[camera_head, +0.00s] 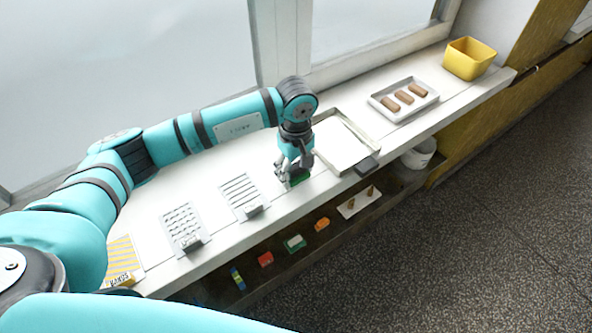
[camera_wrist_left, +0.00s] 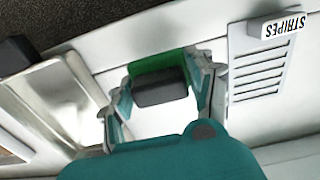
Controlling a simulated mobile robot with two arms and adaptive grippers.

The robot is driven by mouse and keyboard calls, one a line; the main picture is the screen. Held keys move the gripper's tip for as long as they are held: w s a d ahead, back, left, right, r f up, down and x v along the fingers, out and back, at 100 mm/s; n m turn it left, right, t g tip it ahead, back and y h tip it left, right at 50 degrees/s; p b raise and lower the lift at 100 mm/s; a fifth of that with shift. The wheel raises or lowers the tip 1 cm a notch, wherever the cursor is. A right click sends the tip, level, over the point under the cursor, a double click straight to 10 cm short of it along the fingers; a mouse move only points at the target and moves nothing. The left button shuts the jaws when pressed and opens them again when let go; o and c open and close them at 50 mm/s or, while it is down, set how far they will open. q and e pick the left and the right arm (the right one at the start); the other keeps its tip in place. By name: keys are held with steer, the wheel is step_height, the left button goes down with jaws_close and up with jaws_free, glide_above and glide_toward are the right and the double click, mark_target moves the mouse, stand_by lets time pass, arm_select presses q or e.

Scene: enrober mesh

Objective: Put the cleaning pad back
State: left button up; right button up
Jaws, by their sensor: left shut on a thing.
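My left gripper (camera_head: 293,176) is low over the white counter, left of the empty shallow tray. It is shut on a dark grey block, which I take to be the cleaning pad (camera_wrist_left: 160,88); the block shows between the fingers in the left wrist view. A green part (camera_wrist_left: 160,66) shows just behind the block, and green also shows under the fingers in the head view (camera_head: 299,181). I cannot tell whether the green is part of the pad or a separate thing beneath it, or whether the pad touches the counter. My right gripper is not in view.
The shallow tray (camera_head: 343,148) has a dark block (camera_head: 368,165) at its front corner. A striped card (camera_head: 240,191) with a STRIPES sign (camera_wrist_left: 277,27) lies left of the gripper. A white tray (camera_head: 378,104) with three brown bars and a yellow bin (camera_head: 469,62) stand farther right.

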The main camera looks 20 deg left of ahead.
arm_select(q)
steer(key=shift+f, duration=0.85)
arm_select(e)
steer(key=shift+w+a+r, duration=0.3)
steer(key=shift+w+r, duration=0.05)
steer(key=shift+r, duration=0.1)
arm_select(q)
steer(key=shift+f, duration=0.1)
steer(key=shift+f, duration=0.15)
steer(key=o, duration=1.1)
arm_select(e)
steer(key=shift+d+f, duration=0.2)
